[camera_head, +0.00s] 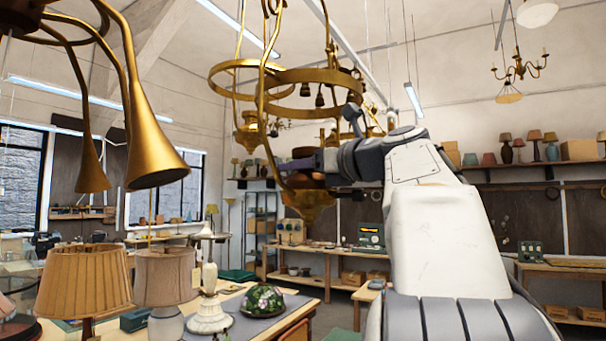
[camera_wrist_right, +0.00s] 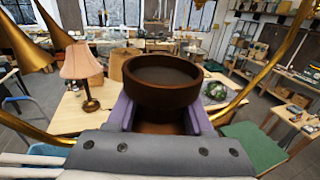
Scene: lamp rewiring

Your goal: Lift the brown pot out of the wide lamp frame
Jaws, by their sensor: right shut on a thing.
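The brown pot (camera_head: 304,180) is a round, dark brown vessel low inside the hanging brass lamp frame (camera_head: 318,76), just above the frame's golden bottom cup (camera_head: 310,200). I cannot tell whether the pot touches the cup. My right gripper (camera_head: 306,164) reaches in from the right and is shut on the pot. In the right wrist view the pot (camera_wrist_right: 163,80) stands upright between the purple fingers of the gripper (camera_wrist_right: 163,118), its wide rim above them. Curved brass arms of the frame (camera_wrist_right: 278,78) pass on both sides there. My left gripper is not in view.
Brass horns (camera_head: 150,140) hang at the upper left. A workbench (camera_head: 290,308) below carries pleated lamps (camera_head: 82,275), a white lamp base (camera_head: 209,290) and a flowered dome (camera_head: 263,300). Shelves and benches line the far wall.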

